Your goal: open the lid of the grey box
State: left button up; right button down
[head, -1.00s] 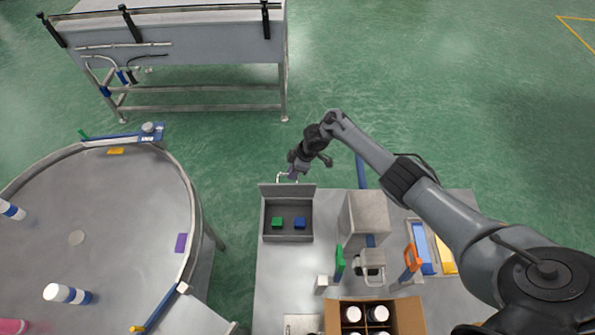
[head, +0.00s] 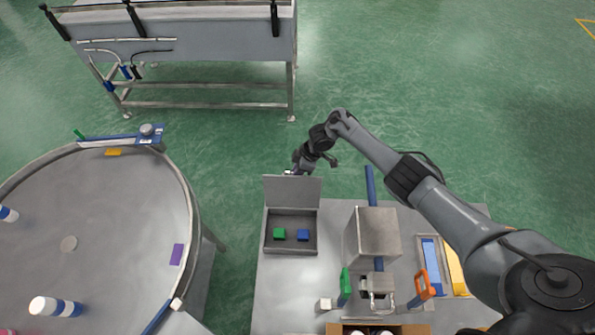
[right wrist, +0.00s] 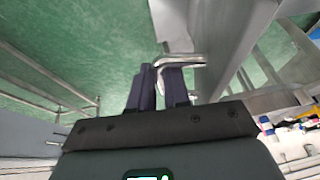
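The grey box (head: 268,236) stands on the table in the head view. Its lid (head: 292,192) is raised, with the inner face showing and the inside open to view. A green block (head: 279,234) and a blue block (head: 303,235) lie inside. My right gripper (head: 291,172) is at the lid's far upper edge, partly hidden behind it. In the right wrist view, the fingers of my right gripper (right wrist: 160,85) are close together around a bent metal handle (right wrist: 188,60), which shows between and beyond them. My left gripper is out of view.
A grey block-shaped machine (head: 378,232) stands right of the box, with green and orange handled parts near it. A carton (head: 345,328) is at the front. A round table (head: 110,225) with bottles is at the left, across a gap.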

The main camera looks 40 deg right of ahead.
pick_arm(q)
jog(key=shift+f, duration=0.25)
pick_arm(e)
jog(key=shift+s+d+f, duration=0.1)
jog(key=shift+d+f, duration=0.6)
jog(key=shift+d, duration=0.15)
jog(key=c, duration=1.3)
grip_release()
jog(key=shift+w, duration=0.2)
jog(key=shift+o, duration=0.8)
jog(key=shift+w+d+r, duration=0.1)
jog(key=shift+w+r, duration=0.05)
jog(key=shift+w, duration=0.05)
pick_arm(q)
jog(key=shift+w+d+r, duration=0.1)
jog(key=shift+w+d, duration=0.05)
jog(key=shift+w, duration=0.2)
pick_arm(e)
jog(key=shift+s+r, duration=0.1)
pick_arm(q)
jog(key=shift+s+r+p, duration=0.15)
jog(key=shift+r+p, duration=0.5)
jog(key=shift+p, duration=0.05)
pick_arm(e)
jog(key=a+v, duration=0.1)
jog(key=v, duration=1)
jog(key=shift+w+r, duration=0.25)
jog(key=shift+r, duration=0.05)
